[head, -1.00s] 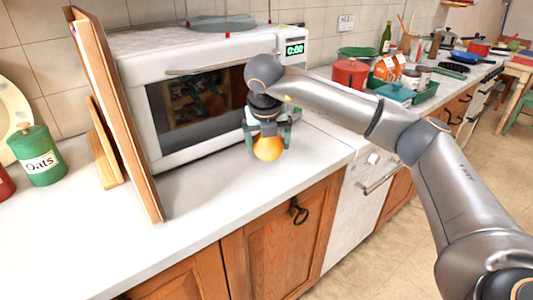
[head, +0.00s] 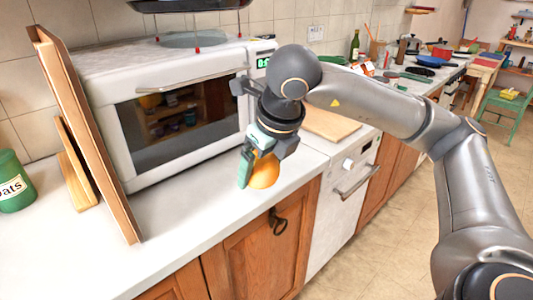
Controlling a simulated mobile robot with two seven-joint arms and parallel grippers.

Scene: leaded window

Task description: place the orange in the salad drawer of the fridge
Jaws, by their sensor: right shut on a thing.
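The orange (head: 264,174) is a round yellow-orange fruit in the middle of the head view. My right gripper (head: 258,168) points down and is shut on it, with a green finger on its left side. The orange shows over the front part of the white counter, in front of the microwave; I cannot tell whether it touches the counter. My left gripper is not in view. I see no fridge or salad drawer in this view.
A white microwave (head: 107,70) stands behind the gripper. Tall wooden boards (head: 92,130) lean at its left, near a green oats tin (head: 13,185). Wooden cupboard doors (head: 255,255) lie below the counter edge. The tiled floor (head: 405,225) at right is clear.

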